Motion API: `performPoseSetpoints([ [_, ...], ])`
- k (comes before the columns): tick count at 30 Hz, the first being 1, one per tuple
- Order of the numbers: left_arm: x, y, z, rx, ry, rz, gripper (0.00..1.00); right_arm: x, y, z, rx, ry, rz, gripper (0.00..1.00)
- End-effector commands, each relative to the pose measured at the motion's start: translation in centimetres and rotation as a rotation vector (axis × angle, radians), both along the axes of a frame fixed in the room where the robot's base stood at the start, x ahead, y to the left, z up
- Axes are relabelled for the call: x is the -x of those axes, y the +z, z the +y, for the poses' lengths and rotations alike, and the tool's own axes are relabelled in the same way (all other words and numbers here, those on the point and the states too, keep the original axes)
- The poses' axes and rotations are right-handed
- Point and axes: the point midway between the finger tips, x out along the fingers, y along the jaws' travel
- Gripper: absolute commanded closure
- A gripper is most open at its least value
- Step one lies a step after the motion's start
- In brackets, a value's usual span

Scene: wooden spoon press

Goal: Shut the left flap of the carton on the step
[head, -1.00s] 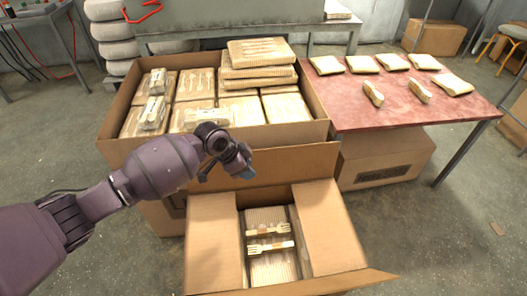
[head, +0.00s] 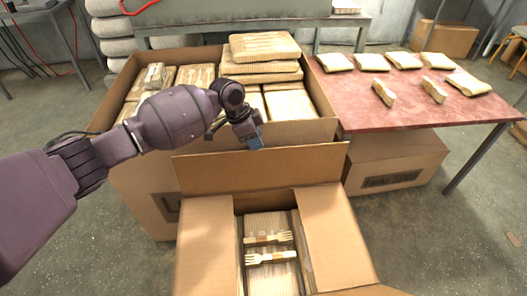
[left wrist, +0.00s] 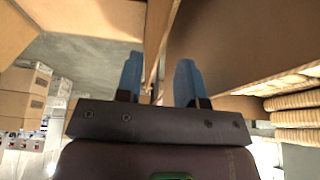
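The open carton (head: 304,190) stands low at the front in the head view. Its left flap (head: 204,240) is folded outward to the left. Its right flap (head: 332,225) is also spread outward, and its back flap (head: 262,166) stands up. Wooden forks (head: 268,258) lie on packs inside. My left gripper (head: 254,143) is above the back flap, near the big carton's front wall, apart from the left flap. In the left wrist view its blue fingers (left wrist: 158,80) are spread, with a cardboard edge seen between them; I cannot tell its depth. My right gripper is not in view.
A big carton (head: 150,200) full of packs stands behind the open carton. A red-topped table (head: 420,110) with several small packs stands right, with a closed carton (head: 395,165) below.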

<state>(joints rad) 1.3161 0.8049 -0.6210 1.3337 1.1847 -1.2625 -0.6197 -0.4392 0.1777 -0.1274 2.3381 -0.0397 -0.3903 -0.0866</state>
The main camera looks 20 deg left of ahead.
Motion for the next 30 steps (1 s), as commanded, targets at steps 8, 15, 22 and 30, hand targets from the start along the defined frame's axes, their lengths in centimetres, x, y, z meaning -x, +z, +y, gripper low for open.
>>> performPoseSetpoints([
  [8, -0.5, -4.5, -1.5, -0.001, 0.0, 0.006, 0.65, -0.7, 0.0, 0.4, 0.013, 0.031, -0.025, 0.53],
  [15, -0.8, -5.5, -2.0, 0.0, 0.001, 0.0, 0.65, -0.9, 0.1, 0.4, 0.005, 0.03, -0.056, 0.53],
  [22, -0.9, -5.4, -2.1, 0.0, 0.001, -0.002, 0.65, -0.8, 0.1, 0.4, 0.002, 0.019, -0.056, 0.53],
  [30, -0.9, -5.4, -2.1, 0.0, 0.001, -0.002, 0.97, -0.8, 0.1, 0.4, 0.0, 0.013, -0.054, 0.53],
])
